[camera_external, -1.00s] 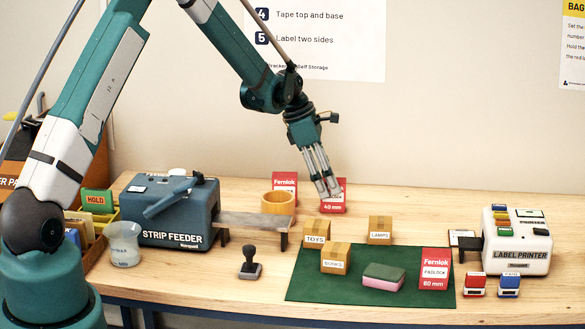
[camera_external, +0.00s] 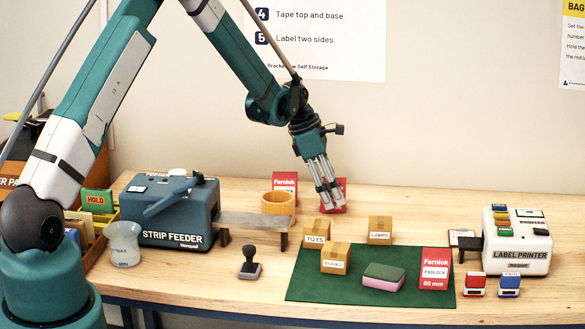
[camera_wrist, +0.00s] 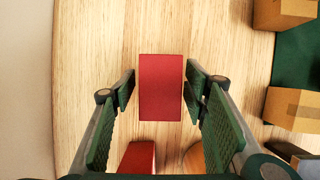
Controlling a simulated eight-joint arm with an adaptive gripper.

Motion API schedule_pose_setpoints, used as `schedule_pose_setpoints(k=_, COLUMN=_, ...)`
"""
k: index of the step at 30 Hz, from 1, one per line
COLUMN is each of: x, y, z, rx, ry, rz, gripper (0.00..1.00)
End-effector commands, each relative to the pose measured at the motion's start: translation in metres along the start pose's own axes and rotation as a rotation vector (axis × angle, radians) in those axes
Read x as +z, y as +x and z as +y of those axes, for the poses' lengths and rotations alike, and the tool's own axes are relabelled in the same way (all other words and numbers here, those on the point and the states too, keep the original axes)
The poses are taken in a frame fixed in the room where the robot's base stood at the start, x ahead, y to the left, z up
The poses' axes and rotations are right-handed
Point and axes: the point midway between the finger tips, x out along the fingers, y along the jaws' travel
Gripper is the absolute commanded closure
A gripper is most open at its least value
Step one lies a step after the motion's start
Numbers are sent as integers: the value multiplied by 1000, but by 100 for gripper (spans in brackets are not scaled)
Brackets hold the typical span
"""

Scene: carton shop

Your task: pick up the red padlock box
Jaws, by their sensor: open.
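Three red padlock boxes stand on the bench. One red padlock box (camera_external: 341,186) is at the back, mostly hidden behind my fingers in the external view. In the wrist view its plain red top (camera_wrist: 160,87) lies between my fingertips. A second red padlock box (camera_external: 285,181) stands to its left, behind the wooden pot; it shows low in the wrist view (camera_wrist: 137,158). A third, marked 60 mm (camera_external: 435,269), stands on the green mat's right side. My gripper (camera_external: 331,205) is open and points down at the back box, with a finger on each side. I cannot tell whether they touch.
The wooden pot (camera_external: 278,202) stands left of my gripper. Small brown cartons (camera_external: 317,232) stand in front, some on the green mat (camera_external: 310,289). The strip feeder (camera_external: 178,212) is left, the label printer (camera_external: 516,240) right. Bare bench lies right of the gripper.

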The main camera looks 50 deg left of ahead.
Motion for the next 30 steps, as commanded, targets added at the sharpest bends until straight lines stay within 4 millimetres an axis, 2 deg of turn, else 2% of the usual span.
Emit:
schedule_pose_setpoints(k=1, x=0, y=0, z=0, rx=0, ry=0, rz=0, gripper=58)
schedule_pose_setpoints(k=8, x=0, y=0, z=0, rx=0, ry=0, rz=0, gripper=87)
schedule_pose_setpoints(k=20, x=1, y=-3, z=0, rx=0, ry=0, rz=0, gripper=87)
schedule_pose_setpoints(k=26, x=6, y=-15, z=0, rx=0, ry=0, rz=0, gripper=87)
schedule_pose_setpoints(k=30, x=12, y=-30, z=0, rx=0, ry=0, rz=0, gripper=87)
